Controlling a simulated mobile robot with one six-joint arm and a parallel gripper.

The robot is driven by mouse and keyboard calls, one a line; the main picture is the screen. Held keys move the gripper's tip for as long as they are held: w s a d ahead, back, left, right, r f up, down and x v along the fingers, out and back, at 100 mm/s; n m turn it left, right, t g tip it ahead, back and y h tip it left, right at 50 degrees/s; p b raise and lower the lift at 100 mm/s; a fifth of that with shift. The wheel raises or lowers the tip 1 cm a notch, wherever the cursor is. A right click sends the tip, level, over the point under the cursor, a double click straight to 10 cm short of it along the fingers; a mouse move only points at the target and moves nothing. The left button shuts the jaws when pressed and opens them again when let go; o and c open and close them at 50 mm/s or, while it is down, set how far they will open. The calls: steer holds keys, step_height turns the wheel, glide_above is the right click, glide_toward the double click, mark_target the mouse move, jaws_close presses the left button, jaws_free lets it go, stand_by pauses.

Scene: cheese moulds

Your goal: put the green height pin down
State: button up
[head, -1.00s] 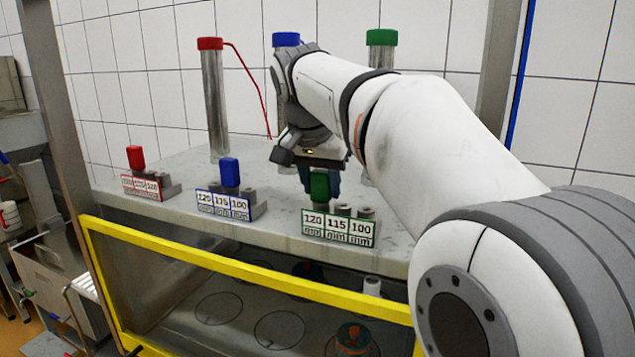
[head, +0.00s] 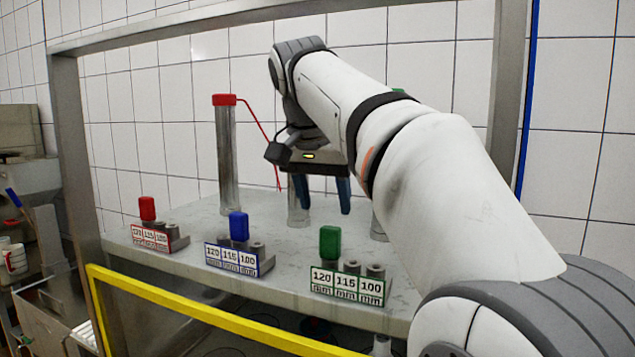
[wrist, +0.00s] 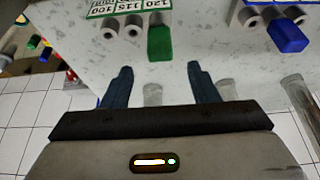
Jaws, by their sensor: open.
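The green height pin (head: 330,242) stands upright in the green-labelled block (head: 348,287), at the end marked 120. The wrist view shows the same pin (wrist: 159,43) ahead of my fingers, beside the 120 label. My gripper (head: 322,202) is open and empty, with its blue fingers pointing down above and behind the block. In the wrist view the gap between the fingertips (wrist: 160,74) is clear, and the pin is apart from them. The pin's lower end is hidden in the block.
A blue pin (head: 238,226) and a red pin (head: 147,208) stand in their own blocks to the left. A red-capped clear tube (head: 227,150) stands behind. My arm hides much of the other tubes. A yellow-edged frame (head: 200,312) runs below the shelf.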

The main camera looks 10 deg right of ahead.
steer(key=v, duration=0.3)
steer(key=shift+r, duration=0.3)
steer(key=shift+s, duration=0.1)
stand_by(0.4)
